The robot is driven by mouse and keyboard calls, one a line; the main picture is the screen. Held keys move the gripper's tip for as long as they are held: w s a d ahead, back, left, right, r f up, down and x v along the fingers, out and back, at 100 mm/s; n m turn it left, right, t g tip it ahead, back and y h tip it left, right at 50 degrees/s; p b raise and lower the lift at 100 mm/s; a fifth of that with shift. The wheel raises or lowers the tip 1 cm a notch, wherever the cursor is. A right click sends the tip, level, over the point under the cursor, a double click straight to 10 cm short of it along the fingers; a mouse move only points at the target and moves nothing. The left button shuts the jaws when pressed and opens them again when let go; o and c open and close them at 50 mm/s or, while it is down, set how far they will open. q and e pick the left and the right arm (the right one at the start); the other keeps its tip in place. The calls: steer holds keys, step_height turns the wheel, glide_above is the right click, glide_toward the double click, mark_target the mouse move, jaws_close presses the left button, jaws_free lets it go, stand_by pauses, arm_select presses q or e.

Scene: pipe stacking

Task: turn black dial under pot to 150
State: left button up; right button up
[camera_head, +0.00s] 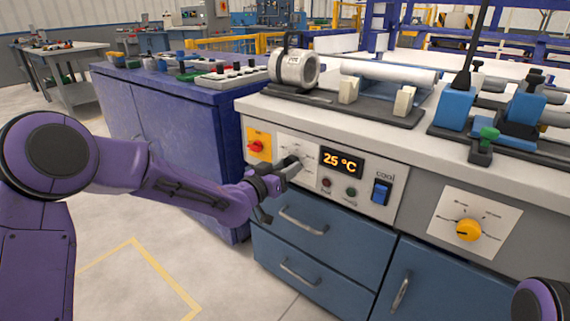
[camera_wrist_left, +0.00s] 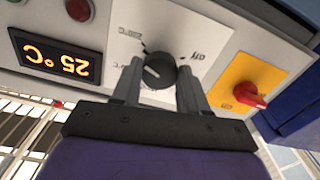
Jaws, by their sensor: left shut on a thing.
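The black dial (camera_wrist_left: 158,72) sits on a white plate on the bench's front panel. In the wrist view my left gripper (camera_wrist_left: 158,85) has one finger on each side of it, shut on the dial. In the head view my left gripper (camera_head: 283,168) reaches the same plate and mostly hides the dial. The display (camera_head: 342,162) beside it reads 25 °C, and it also shows upside down in the left wrist view (camera_wrist_left: 55,58). No pot can be made out. My right gripper is out of view; only a purple piece of that arm shows at the lower right.
A red switch on a yellow plate (camera_head: 257,146) is just left of the dial. A blue rocker switch (camera_head: 381,191) and a yellow knob (camera_head: 469,230) are to the right. Blue drawers with handles (camera_head: 303,221) lie below.

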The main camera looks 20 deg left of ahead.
arm_select(q)
steer(key=n+p, duration=0.2)
steer(key=shift+r+n, duration=0.2)
steer(key=shift+n, duration=0.2)
steer(key=n+p, duration=0.2)
steer(key=shift+n, duration=0.4)
steer(key=n+p, duration=0.1)
steer(key=n, duration=0.1)
steer(key=shift+n+p, duration=0.3)
steer(key=shift+p, duration=0.1)
steer(key=n+p, duration=0.1)
steer(key=n, duration=0.2)
steer(key=shift+n, duration=0.3)
steer(key=n, duration=1)
